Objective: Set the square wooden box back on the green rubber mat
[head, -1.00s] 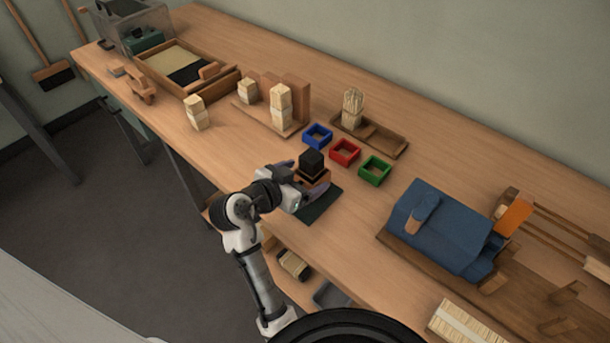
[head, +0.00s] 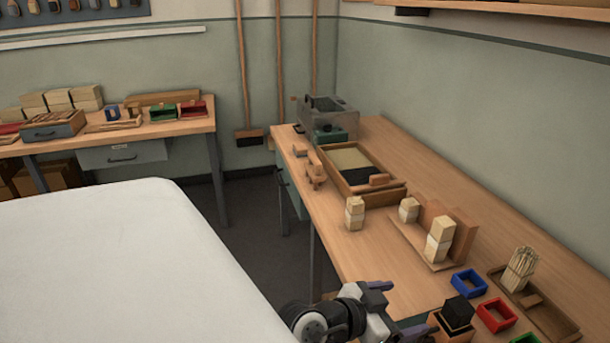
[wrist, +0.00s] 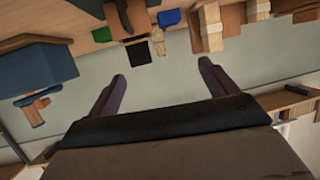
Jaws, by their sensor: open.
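The square wooden box (head: 448,327) is at the bottom of the head view, partly cut off, with a black block (head: 458,311) standing in it. My gripper (head: 396,308) is left of the box, its dark purple fingers open. In the wrist view my fingers (wrist: 161,72) are spread with nothing gripped, and the bench scene looks upside down. A brown block with a black piece (wrist: 138,52) shows beyond the fingers there; I cannot tell surely that it is the box.
A blue frame (head: 468,283) and a red frame (head: 495,315) stand close behind and right of the box. A tray with a bristle bundle (head: 520,268) is farther right. Pale blocks (head: 354,213) stand farther along the bench. Bare bench (head: 365,255) lies beyond my gripper.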

